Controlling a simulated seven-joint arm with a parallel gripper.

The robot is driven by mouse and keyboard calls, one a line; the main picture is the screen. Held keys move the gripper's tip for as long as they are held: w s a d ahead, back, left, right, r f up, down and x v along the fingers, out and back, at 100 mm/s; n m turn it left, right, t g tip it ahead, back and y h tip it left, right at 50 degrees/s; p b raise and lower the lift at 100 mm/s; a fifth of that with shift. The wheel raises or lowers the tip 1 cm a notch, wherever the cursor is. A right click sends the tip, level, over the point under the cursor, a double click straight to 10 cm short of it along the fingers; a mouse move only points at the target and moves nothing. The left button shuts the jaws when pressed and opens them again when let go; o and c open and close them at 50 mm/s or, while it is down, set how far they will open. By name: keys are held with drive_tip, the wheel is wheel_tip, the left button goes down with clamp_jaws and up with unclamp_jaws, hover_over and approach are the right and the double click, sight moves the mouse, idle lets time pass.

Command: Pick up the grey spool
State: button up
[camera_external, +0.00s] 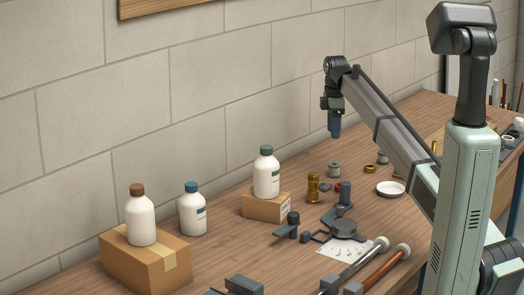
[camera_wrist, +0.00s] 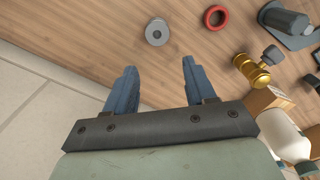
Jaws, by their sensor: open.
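In the wrist view the spool (camera_wrist: 157,32) shows from above as a grey disc with a central hole, clear of the fingers. My gripper (camera_external: 335,134) hangs in the air above the spool, blue fingers pointing down. In the wrist view my gripper (camera_wrist: 159,64) is open, with nothing between its two fingers, and the spool lies beyond the fingertips.
A red ring (camera_wrist: 215,17) lies near the spool. A brass fitting (camera_external: 313,187) stands close by. A white bottle (camera_external: 266,174) stands on a cardboard box (camera_external: 267,207). A white dish (camera_external: 390,189) lies to the right. The tiled wall runs behind the bench.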

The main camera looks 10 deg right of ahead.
drive_tip(key=n, duration=0.3)
hover_over(334, 164)
drive_tip(key=f, duration=0.8)
drive_tip(key=shift+s+a+f, duration=0.2)
drive_tip(key=shift+s+a, duration=0.05)
drive_tip(key=shift+a, duration=0.05)
drive_tip(key=shift+w+d+f, duration=0.15)
drive_tip(key=shift+f, duration=1.25)
drive_tip(key=shift+w+d+f, duration=0.1)
drive_tip(key=shift+f, duration=1.25)
